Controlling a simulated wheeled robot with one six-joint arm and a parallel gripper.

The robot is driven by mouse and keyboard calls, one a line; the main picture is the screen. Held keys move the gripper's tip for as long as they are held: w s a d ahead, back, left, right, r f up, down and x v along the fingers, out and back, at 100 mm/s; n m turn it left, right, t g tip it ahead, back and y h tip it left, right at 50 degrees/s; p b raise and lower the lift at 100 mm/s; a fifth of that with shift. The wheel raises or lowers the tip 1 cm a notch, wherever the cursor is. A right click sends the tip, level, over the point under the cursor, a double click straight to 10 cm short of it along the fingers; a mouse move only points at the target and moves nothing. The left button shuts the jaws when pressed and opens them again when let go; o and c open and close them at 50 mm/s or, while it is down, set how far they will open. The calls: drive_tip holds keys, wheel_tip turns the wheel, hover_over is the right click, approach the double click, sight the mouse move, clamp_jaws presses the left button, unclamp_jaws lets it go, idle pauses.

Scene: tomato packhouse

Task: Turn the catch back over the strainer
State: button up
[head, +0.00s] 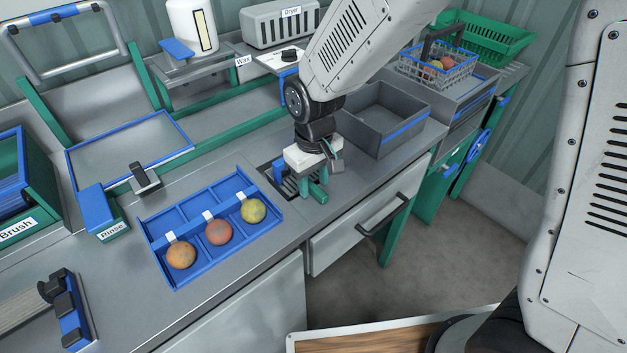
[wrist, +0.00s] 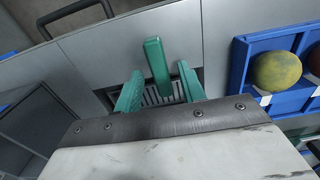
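The strainer (head: 284,187) is a dark slatted grille set in the steel counter, to the right of the blue sorting tray. In the wrist view its slats (wrist: 157,97) show between my fingers. The catch (wrist: 155,66) looks to be the green bar at the strainer's edge, pointing towards the counter's front; its inner end is by the slats. It seems to be the lower green piece in the head view (head: 318,194). My gripper (wrist: 160,76) is low over the strainer, its green fingers apart on either side of the bar, with gaps showing. Contact below is hidden.
The blue tray (head: 172,222) holds three round fruits on its near side. A grey open bin (head: 400,128) stands right of my gripper. A closed drawer (head: 345,232) with a dark handle is below the front edge. A wire basket (head: 409,69) stands farther back.

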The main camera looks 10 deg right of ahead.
sight(316, 188)
wheel_tip(316, 188, up, 7)
drive_tip(key=shift+r, duration=0.2)
idle(0.5)
drive_tip(key=shift+s+d+f, duration=0.1)
drive_tip(key=shift+s+d, duration=0.05)
drive_tip(key=shift+s, duration=0.2)
drive_tip(key=s+d+r+m, duration=0.3)
drive_tip(key=s+d+r, duration=0.3)
drive_tip(key=s+d, duration=0.3)
drive_tip(key=s+d+r+m+t, duration=0.1)
drive_tip(key=s+d+r+m, duration=0.2)
drive_tip(key=s+d+r, duration=0.3)
drive_tip(key=shift+s+d+r+m, duration=0.3)
drive_tip(key=shift+s+d, duration=1.95)
drive_tip(key=shift+d, duration=0.75)
